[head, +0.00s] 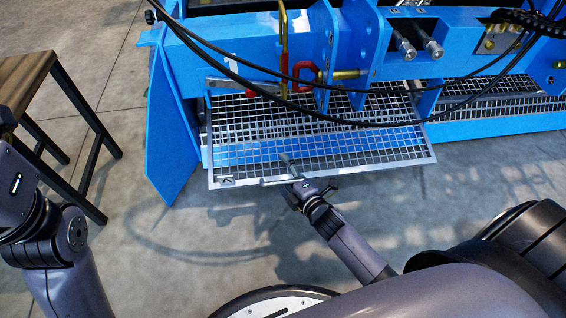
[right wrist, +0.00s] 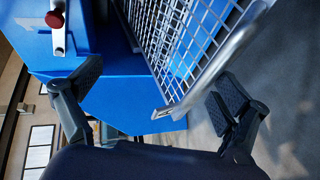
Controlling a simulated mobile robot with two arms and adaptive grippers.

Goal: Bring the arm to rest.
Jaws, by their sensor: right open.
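A sieve frame (head: 428,160) of wire mesh with a metal rim sticks out from the blue machine in the head view. A small tubular handle (head: 282,181) is on its near edge. My right gripper (head: 304,188) is at that edge, by the handle. In the right wrist view the two fingers of my right gripper (right wrist: 155,100) are spread wide. The sieve frame (right wrist: 180,40) and its bent handle tube (right wrist: 222,62) show between and beyond the fingers; I cannot tell whether they touch. My left arm shows at the left, but its gripper is not visible.
The blue machine (head: 172,130) fills the back, with black hoses (head: 330,122) hanging across the front. A wooden-topped table (head: 22,78) with dark metal legs stands at the left. The concrete floor (head: 150,225) between the table and the sieve frame is clear.

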